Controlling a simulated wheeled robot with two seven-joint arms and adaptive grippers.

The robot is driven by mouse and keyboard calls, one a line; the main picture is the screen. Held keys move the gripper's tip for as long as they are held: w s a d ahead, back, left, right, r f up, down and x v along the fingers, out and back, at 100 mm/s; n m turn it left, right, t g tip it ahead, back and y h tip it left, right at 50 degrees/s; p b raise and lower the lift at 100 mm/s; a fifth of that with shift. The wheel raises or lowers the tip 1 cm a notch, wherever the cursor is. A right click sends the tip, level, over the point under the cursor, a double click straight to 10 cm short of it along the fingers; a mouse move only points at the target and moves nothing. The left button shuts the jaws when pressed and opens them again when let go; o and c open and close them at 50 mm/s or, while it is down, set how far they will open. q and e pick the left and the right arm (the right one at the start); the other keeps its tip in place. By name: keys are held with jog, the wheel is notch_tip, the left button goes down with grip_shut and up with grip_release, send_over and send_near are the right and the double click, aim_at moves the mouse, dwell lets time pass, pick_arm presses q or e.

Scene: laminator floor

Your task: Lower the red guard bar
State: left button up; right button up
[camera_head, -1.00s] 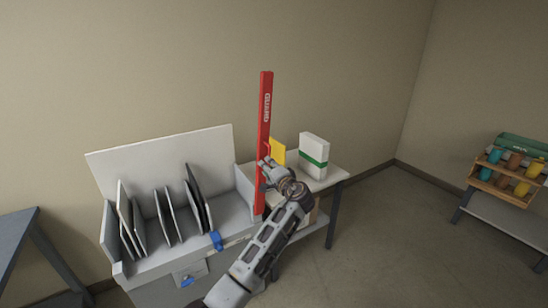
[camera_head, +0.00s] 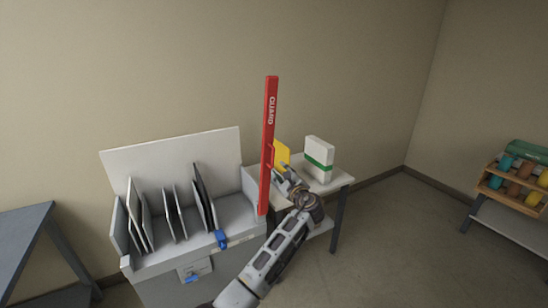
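The red guard bar (camera_head: 269,120), lettered GUARD, stands upright at the right end of the grey laminator (camera_head: 168,254). A small red handle shows on its right side. My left gripper (camera_head: 281,174) is just right of the bar's lower half, near the handle. Its fingers look apart with nothing between them; whether they touch the bar is hard to tell. My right gripper is not in view.
Several dark and pale panels (camera_head: 173,210) stand in the laminator's tray. A side table (camera_head: 338,182) behind my arm holds a white box with a green band (camera_head: 318,160) and a yellow item (camera_head: 282,151). A rack of colored rolls (camera_head: 515,185) is at far right.

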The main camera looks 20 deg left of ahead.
pick_arm(q)
jog(key=m, duration=1)
jog(key=shift+w+d+r+t, duration=0.25)
jog(key=shift+t, duration=0.05)
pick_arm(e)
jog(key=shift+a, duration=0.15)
